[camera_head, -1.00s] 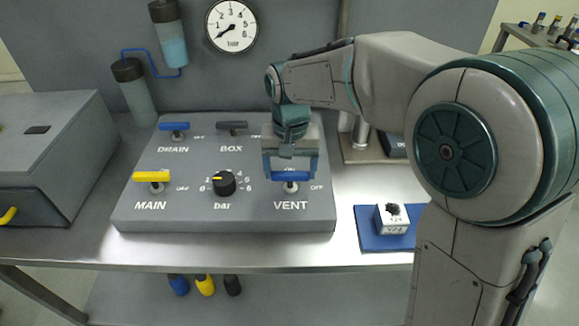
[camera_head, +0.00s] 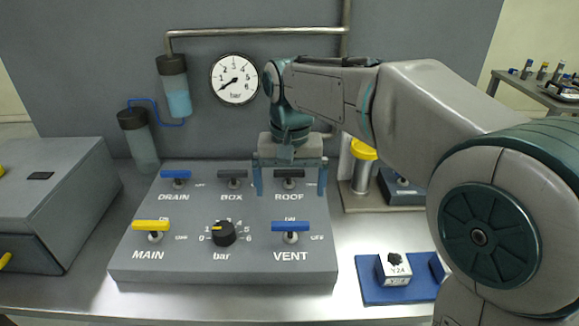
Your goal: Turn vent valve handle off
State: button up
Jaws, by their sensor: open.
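The VENT valve (camera_head: 290,227) has a blue bar handle that lies crosswise, left to right, at the front right of the grey control panel (camera_head: 180,265). An "OFF" mark is printed to the right of it, and part of a mark shows above it. My gripper (camera_head: 290,190) points down with its two fingers spread wide. It is open and empty, behind and above the VENT handle, in front of the ROOF valve (camera_head: 289,176). The fingers are apart from the VENT handle.
The panel also bears the blue DRAIN valve (camera_head: 175,178), dark BOX valve (camera_head: 232,178), yellow MAIN valve (camera_head: 151,228) and black bar knob (camera_head: 223,233). A gauge (camera_head: 234,79) hangs behind. A blue tray (camera_head: 375,290) with a white block (camera_head: 393,268) lies right.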

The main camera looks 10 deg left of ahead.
jog(key=shift+r, duration=2.1)
